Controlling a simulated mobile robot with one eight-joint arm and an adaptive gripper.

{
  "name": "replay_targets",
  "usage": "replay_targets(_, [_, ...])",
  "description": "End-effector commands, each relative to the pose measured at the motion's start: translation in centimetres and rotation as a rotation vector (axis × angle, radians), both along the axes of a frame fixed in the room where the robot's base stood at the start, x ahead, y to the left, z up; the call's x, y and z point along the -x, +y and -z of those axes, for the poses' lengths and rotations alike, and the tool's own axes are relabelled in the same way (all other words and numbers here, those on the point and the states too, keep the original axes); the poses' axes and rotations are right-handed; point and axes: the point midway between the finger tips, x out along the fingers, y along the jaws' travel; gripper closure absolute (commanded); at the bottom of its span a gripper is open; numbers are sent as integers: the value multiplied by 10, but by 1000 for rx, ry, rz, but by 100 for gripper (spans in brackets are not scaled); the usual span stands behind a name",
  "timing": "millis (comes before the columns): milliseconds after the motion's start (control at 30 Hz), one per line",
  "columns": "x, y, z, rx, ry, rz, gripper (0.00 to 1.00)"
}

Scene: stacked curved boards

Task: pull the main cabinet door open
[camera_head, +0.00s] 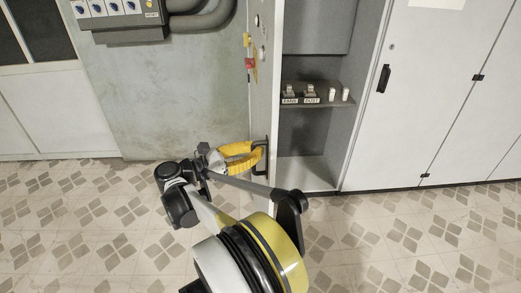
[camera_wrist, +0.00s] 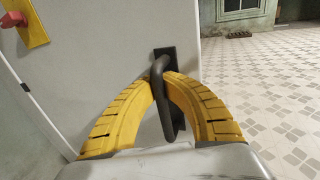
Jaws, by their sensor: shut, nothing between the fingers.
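The main cabinet door (camera_head: 264,110) stands swung out from the cabinet, seen nearly edge-on in the head view. The grey cabinet interior (camera_head: 305,135) is exposed beside it. The door's dark bar handle (camera_head: 265,158) is low on its outer face. It also shows in the wrist view (camera_wrist: 168,100), where the pale door face (camera_wrist: 110,50) fills the left. My gripper (camera_head: 262,148) is at the handle. Its yellow fingers are shut, with the tips together behind the bar. The bar passes through the loop of the fingers, not pinched between them.
A shelf (camera_head: 315,99) inside holds labelled switches. More white cabinet doors (camera_head: 430,100) stand shut on the right. A red knob on a yellow plate (camera_head: 250,63) is on the door. A switch box (camera_head: 120,15) hangs on the wall. Tiled floor (camera_head: 110,230) is clear in front.

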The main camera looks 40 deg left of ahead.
Motion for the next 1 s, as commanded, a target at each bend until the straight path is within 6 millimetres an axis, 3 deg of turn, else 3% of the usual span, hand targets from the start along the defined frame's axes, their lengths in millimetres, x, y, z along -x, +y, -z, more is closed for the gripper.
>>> replay_targets(267, [3, -2, 2, -1, 3, 7, 100])
replay_targets(367, [2, -2, 2, -1, 3, 6, 70])
replay_targets(400, [2, -2, 2, -1, 3, 6, 65])
replay_targets(767, [7, 2, 1, 0, 1, 2, 65])
replay_targets(1000, [49, 19, 1, -1, 2, 0, 65])
